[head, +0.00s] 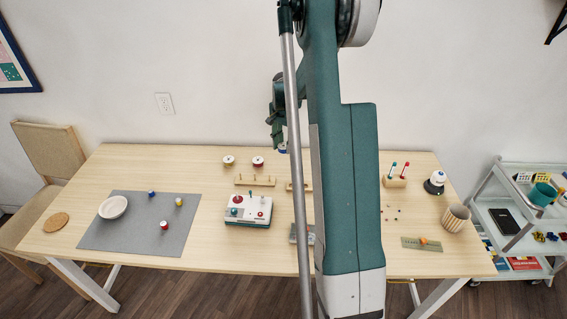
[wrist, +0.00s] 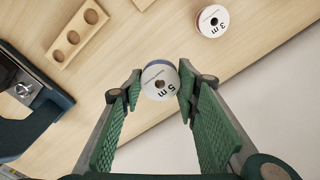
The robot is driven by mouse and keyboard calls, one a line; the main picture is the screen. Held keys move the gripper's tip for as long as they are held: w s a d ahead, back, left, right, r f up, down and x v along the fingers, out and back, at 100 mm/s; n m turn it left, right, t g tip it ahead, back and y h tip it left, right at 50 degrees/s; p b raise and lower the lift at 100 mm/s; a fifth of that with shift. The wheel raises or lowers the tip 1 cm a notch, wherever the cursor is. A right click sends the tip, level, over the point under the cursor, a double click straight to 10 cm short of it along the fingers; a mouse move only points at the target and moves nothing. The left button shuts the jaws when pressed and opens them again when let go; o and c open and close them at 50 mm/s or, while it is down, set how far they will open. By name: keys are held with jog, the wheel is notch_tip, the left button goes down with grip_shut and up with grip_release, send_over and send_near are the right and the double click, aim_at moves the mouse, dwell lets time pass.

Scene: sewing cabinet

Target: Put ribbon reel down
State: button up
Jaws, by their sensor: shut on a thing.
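My gripper (wrist: 160,84) is shut on a ribbon reel (wrist: 160,78), a small white-faced spool with a blue edge and the mark "5 m". The fingertips press on its two sides. In the head view the reel (head: 283,148) shows just below my gripper, against the wall at the table's back edge, so it looks held above the table. A second reel, marked "3 m" (wrist: 212,20), stands apart on the table; it looks like the red-edged reel (head: 258,163) in the head view. Another white reel (head: 228,161) stands left of it.
A wooden holder with round holes (wrist: 75,37) lies near the reels. A white machine-like box (head: 248,211) stands in front. A grey mat (head: 120,235) with a bowl (head: 113,207) and several spools is at left. My arm hides part of the table.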

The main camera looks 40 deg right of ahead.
send_over(284, 165)
jog(key=shift+w+f+b, duration=0.1)
jog(key=shift+f+b, duration=0.25)
jog(key=shift+f, duration=2.15)
jog(key=shift+f+b, duration=0.4)
jog(key=shift+f, duration=1.45)
jog(key=shift+f, duration=0.2)
jog(key=o, duration=0.8)
jog(key=shift+r, duration=0.2)
notch_tip(284, 165, up, 12)
jog(key=shift+a+p, duration=0.1)
jog(key=shift+p, duration=0.9)
jog(key=shift+r, duration=0.1)
